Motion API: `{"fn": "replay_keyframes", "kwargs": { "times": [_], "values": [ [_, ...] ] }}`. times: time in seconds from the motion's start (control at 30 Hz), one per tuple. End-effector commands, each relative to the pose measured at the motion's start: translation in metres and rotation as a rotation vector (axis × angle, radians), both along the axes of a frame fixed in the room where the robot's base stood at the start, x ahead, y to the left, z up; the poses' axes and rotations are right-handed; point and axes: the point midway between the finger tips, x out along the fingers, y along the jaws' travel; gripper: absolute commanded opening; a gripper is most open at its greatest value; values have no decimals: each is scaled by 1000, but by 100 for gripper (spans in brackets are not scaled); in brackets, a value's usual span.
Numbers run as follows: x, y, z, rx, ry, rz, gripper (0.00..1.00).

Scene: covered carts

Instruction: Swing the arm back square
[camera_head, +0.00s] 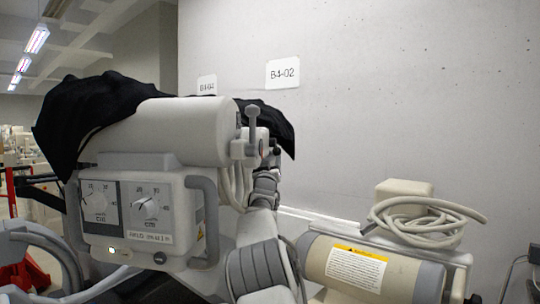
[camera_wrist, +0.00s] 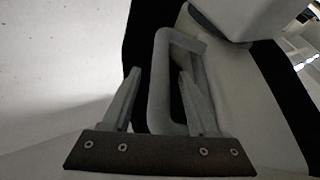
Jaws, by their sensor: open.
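A pale tube head with a cylindrical housing (camera_head: 183,130) and a box with two dials (camera_head: 140,212) stands at left-centre in the head view. A grey side handle (camera_head: 205,222) is on the box's right side. In the wrist view, my gripper (camera_wrist: 159,72) is open. A grey loop handle (camera_wrist: 159,85) on a pale body shows between and beyond its two fingers; I cannot tell whether they touch it. In the head view my arm rises right of the box, and my gripper's fingers cannot be made out there. The arm that bears the head is mostly hidden.
A black cover (camera_head: 95,112) drapes behind the head. At right is a beige cylinder (camera_head: 345,268) with a warning label, and a coiled cable (camera_head: 425,222) lies above it. A grey wall (camera_head: 400,110) stands close behind. A red frame (camera_head: 12,190) is at far left.

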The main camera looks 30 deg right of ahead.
Motion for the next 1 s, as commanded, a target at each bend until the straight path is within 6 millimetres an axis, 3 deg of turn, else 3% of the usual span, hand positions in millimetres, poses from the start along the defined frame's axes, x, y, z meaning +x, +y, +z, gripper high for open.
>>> {"fn": "replay_keyframes", "kwargs": {
  "times": [0.57, 0.9, 1.0],
  "values": [
    [10, -7, 4, 1, 1, 1, 59],
    [10, -7, 4, 1, 0, 1, 2],
    [10, -7, 4, 1, 0, 1, 0]
  ]
}}
